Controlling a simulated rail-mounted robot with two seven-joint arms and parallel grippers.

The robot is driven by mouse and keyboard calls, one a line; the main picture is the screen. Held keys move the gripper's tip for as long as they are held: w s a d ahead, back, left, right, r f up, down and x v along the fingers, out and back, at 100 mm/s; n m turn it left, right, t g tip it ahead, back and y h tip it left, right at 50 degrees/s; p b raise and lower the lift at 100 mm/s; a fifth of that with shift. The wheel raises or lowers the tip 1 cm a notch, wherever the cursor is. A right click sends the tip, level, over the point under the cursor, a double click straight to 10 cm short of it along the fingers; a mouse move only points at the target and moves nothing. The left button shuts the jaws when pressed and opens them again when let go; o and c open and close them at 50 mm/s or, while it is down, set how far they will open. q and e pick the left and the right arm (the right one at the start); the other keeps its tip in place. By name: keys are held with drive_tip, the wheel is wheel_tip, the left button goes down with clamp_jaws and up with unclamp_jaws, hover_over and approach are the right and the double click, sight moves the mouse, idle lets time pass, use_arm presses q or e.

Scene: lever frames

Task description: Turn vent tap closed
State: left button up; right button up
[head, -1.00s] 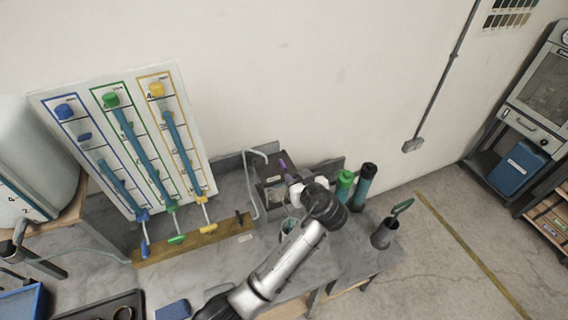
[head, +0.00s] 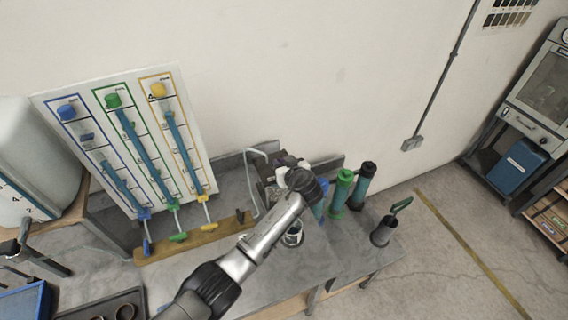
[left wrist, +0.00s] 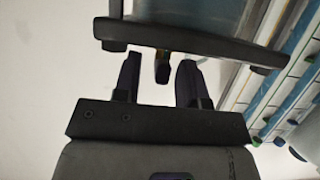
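A white board (head: 125,135) with blue, green and yellow columns leans at the back left; its small labels are unreadable. At its foot are a blue handle (head: 146,246), a green handle (head: 178,237) and a yellow handle (head: 209,226). I cannot tell which part is the vent tap. My left gripper (head: 287,160) is over the grey box at the back of the bench, well right of the handles. In the left wrist view its two fingers (left wrist: 160,82) stand apart. A small dark piece with yellow (left wrist: 162,66) shows between them, apparently ungripped. My right gripper is not in view.
A dark bar (left wrist: 185,41) crosses close beyond the fingers. A green bottle (head: 341,190), a dark-capped bottle (head: 363,185) and a dark cup (head: 382,233) with a green-handled tool stand to the right. A white tank (head: 35,165) is left of the board.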

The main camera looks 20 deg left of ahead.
use_arm(q)
drive_tip(key=shift+c, duration=0.4)
clamp_jaws()
